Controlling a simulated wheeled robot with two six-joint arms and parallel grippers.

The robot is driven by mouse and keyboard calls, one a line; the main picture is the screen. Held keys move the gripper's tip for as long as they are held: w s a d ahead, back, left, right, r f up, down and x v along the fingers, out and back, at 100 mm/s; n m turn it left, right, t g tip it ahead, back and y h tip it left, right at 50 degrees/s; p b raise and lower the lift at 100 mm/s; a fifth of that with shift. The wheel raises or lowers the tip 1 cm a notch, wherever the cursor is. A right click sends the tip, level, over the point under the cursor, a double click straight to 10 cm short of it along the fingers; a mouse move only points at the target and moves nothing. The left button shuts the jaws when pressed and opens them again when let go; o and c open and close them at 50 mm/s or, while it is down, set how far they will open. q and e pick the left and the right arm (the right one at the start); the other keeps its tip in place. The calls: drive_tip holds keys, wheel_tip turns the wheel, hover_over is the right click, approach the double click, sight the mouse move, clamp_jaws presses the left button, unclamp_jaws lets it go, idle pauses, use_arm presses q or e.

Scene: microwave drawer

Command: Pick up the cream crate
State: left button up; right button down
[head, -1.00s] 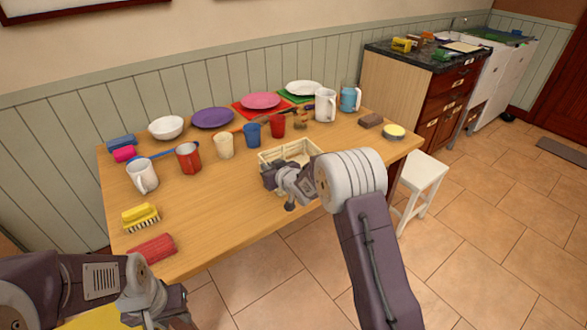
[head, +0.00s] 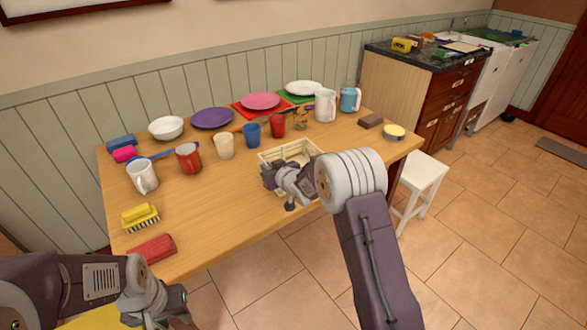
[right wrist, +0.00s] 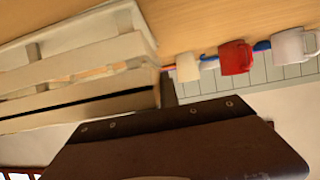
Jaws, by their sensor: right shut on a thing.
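The cream crate (head: 290,151) is a slatted box near the front edge of the wooden table, at the middle of the head view. My right gripper (head: 279,172) is at the crate's near side, shut on it. My right wrist and arm hide part of the crate. In the right wrist view the crate's slats (right wrist: 75,75) fill the upper left, close to the dark gripper body. I cannot tell whether the crate touches the table. My left gripper (head: 165,318) is at the lower left, below the table's front edge, with its fingers unclear.
The wooden table (head: 210,225) holds cups behind the crate, including a blue cup (head: 252,134) and a red cup (head: 277,125). A white stool (head: 423,178) stands right of the table.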

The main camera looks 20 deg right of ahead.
idle(0.7)
drive_tip(key=d+r+p, duration=0.6)
drive_tip(key=d+r, duration=0.5)
drive_tip(key=shift+s+d+p, duration=0.3)
drive_tip(key=shift+d, duration=0.05)
drive_tip(key=shift+r, duration=0.1)
